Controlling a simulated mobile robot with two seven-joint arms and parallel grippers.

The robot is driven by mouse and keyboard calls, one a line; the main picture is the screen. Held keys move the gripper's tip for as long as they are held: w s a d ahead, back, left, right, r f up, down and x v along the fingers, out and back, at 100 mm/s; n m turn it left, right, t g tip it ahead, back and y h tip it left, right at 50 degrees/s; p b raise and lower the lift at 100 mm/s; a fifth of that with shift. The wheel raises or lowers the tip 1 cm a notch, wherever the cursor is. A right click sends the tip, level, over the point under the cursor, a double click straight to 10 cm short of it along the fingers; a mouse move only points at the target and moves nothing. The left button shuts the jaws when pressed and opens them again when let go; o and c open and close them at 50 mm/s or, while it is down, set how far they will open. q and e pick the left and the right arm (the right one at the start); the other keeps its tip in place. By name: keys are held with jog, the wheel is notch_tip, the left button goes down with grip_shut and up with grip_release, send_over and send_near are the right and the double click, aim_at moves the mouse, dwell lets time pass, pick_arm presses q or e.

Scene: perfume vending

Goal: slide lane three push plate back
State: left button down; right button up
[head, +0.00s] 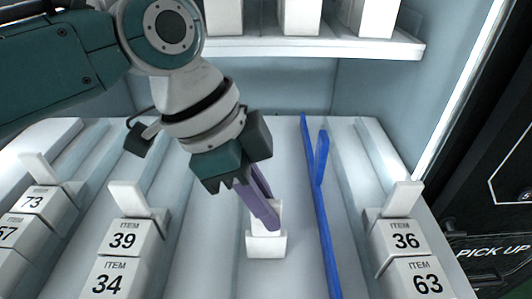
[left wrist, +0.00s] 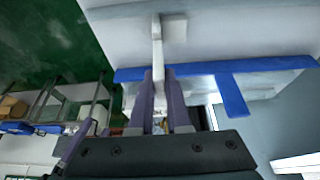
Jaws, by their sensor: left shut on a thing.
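The white push plate (head: 265,244) sits in the empty lane just left of the blue divider (head: 320,215). My left gripper (head: 270,217) reaches down from the upper left, with its purple fingers shut on the plate's upright tab. In the left wrist view, the white push plate (left wrist: 157,50) runs down between the purple fingers (left wrist: 160,105). The fingers partly hide the tab in the head view. My right gripper is not in view.
Item boxes 39 (head: 127,238) and 34 (head: 112,278) fill a lane to the left, with box 73 (head: 35,202) farther left. Boxes 36 (head: 404,240) and 63 (head: 420,280) stand right of the divider. An upper shelf (head: 330,47) holds white boxes. Lane space behind the plate looks clear.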

pick_arm(q)
jog(key=shift+w+f, duration=0.15)
jog(key=shift+w, duration=0.7)
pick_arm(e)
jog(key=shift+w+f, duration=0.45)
pick_arm(q)
jog(key=c, duration=0.9)
grip_release()
jog(key=shift+s, duration=0.1)
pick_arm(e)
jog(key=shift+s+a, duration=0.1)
pick_arm(q)
jog(key=shift+r, duration=0.25)
jog(key=b+v, duration=0.2)
jog(key=v, duration=0.7)
jog(key=shift+a+r, duration=0.2)
jog(key=shift+r, duration=0.15)
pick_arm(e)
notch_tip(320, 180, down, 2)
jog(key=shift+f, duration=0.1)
